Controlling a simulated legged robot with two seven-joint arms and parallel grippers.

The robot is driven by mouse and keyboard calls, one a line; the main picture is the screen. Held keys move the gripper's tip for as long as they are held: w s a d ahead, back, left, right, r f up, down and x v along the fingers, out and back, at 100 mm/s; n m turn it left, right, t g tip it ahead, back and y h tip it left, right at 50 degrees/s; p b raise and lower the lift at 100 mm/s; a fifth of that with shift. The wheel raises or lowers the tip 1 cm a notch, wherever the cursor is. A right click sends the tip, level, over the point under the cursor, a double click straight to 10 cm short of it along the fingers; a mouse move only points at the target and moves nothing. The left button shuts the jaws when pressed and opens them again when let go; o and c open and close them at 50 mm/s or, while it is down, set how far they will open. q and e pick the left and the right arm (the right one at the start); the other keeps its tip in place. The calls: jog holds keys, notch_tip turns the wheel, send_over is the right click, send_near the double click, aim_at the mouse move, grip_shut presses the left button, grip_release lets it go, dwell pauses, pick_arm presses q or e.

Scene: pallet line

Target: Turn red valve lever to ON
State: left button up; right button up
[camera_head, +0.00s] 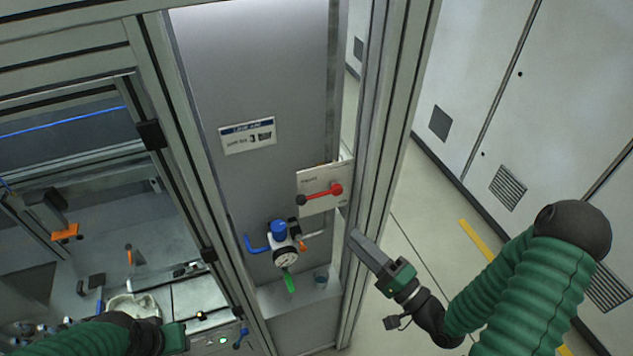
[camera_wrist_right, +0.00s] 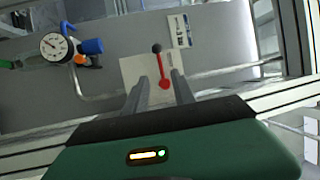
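The red valve lever (camera_head: 320,193) sits on a white plate (camera_head: 312,181) on the grey panel. Its red round hub is at the right and its black knob at the left, so it lies near horizontal in the head view. The lever (camera_wrist_right: 161,68) also shows in the right wrist view, just beyond the fingertips. My right gripper (camera_head: 358,240) is below and right of the lever, apart from it. Its two fingers (camera_wrist_right: 160,78) are spread with nothing between them. My left gripper (camera_head: 175,338) is at the bottom left; its fingers cannot be made out.
A pressure gauge (camera_head: 286,257) with blue knob, blue handle and green fitting is mounted below and left of the lever. An aluminium post (camera_head: 384,130) stands right of the panel, close to my right gripper. A label (camera_head: 247,135) is above. Open floor lies right.

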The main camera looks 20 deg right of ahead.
jog(key=b, duration=0.7)
send_near(312, 197)
jog(key=w+f, duration=0.2)
jog(key=w, duration=0.1)
jog(key=w+a+r+b, duration=0.1)
jog(key=b, duration=0.1)
jog(key=w+a+r+b, duration=0.1)
jog(key=a+r+b, duration=0.1)
jog(key=shift+w, duration=0.25)
jog(key=x, duration=0.4)
jog(key=shift+w+d+f, duration=0.1)
jog(key=shift+d+f, duration=0.05)
jog(key=shift+f, duration=0.05)
jog(key=shift+w+f, duration=0.1)
jog(key=shift+w, duration=0.2)
jog(key=shift+s+d, duration=0.1)
jog(key=shift+s, duration=0.05)
jog(key=shift+c, duration=0.4)
jog(key=shift+s, duration=0.15)
jog(key=c, duration=0.5)
grip_shut()
jog(key=shift+f, duration=0.1)
